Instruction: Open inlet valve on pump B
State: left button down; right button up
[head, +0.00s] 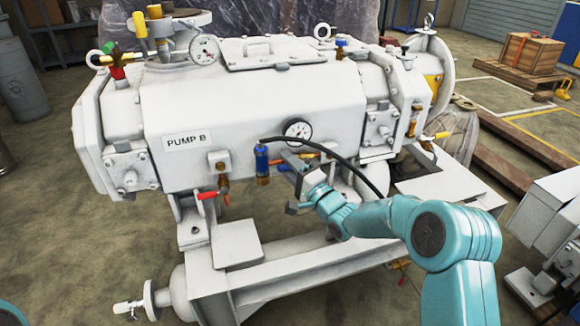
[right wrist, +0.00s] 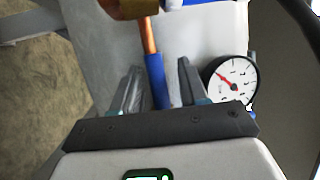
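Pump B is a large white machine (head: 250,105) with a "PUMP B" label (head: 186,141). On its front is a small valve with a blue grip (right wrist: 156,80) on a copper-coloured lever (right wrist: 149,38). In the right wrist view my right gripper (right wrist: 158,78) is open, one finger on each side of the blue grip, with gaps visible. In the head view the right gripper (head: 290,178) is at the pump's front, below the gauge, and partly hides the lever. I cannot tell which valve is the inlet. My left gripper is not in view.
A round gauge (head: 298,131) sits just above the gripper and shows beside it in the wrist view (right wrist: 231,82). A blue fitting (head: 262,158) with a black hose (head: 345,162) is close by. A red handle (head: 207,195) is lower left. A wooden crate (head: 530,50) stands at back right.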

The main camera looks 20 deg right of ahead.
jog(key=p+v, duration=0.3)
jog(key=v, duration=1.3)
jog(key=shift+s, duration=0.15)
jog(key=shift+f, duration=0.1)
